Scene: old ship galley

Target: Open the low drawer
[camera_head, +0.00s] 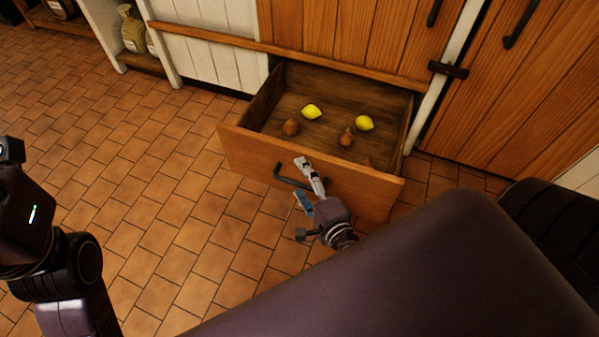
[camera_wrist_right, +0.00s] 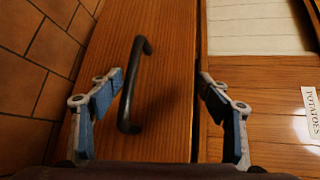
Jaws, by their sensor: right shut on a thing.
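The low drawer (camera_head: 240,146) stands pulled well out from under the cabinet in the head view, with its inside showing. Its dark bar handle (camera_head: 287,178) is on the wooden front and also shows in the right wrist view (camera_wrist_right: 134,85). My right gripper (camera_head: 303,181) is at the drawer front, at the handle. In the wrist view its two blue-padded fingers (camera_wrist_right: 163,95) lie either side of the handle.
Tall wooden doors (camera_head: 520,90) stand at the right. The tiled floor (camera_head: 150,200) in front and to the left is clear. A POTATOES label (camera_wrist_right: 311,116) shows in the wrist view.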

